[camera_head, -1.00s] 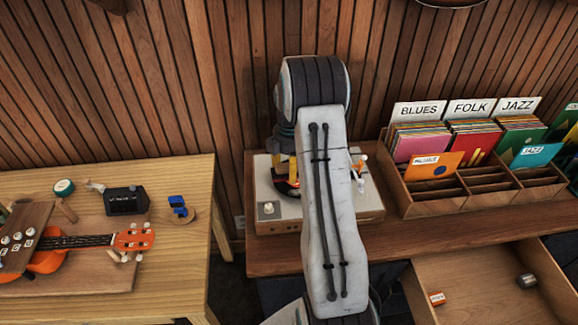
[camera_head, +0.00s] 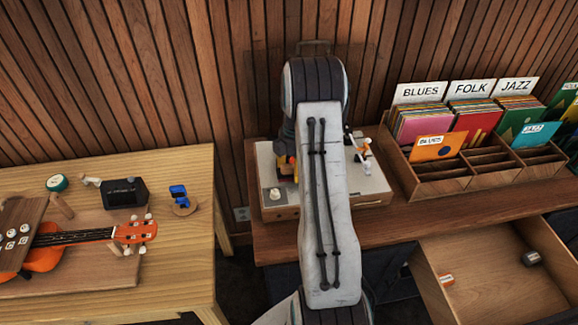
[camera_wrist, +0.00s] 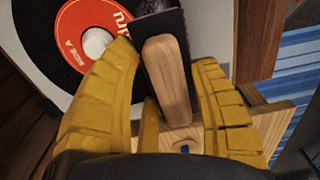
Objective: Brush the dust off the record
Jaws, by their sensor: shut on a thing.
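The black record (camera_wrist: 45,25) with its red and white "Side A" label (camera_wrist: 98,42) fills the upper left of the wrist view. It lies on the light-topped turntable (camera_head: 372,185), which stands on the desk behind my arm in the head view. My gripper (camera_wrist: 166,58) has its yellow fingers shut around a wooden handle, which seems to be the brush (camera_wrist: 168,85). A dark part at the handle's far end overlaps the label's right side. I cannot tell whether it touches the record. In the head view my arm hides the brush and most of the record.
A record crate (camera_head: 430,188) with Blues, Folk and Jazz dividers stands to the right. An open drawer (camera_head: 495,285) below holds small items. A wooden table (camera_head: 180,235) at left bears an orange ukulele (camera_head: 135,231). Wood-panelled wall stands behind the turntable.

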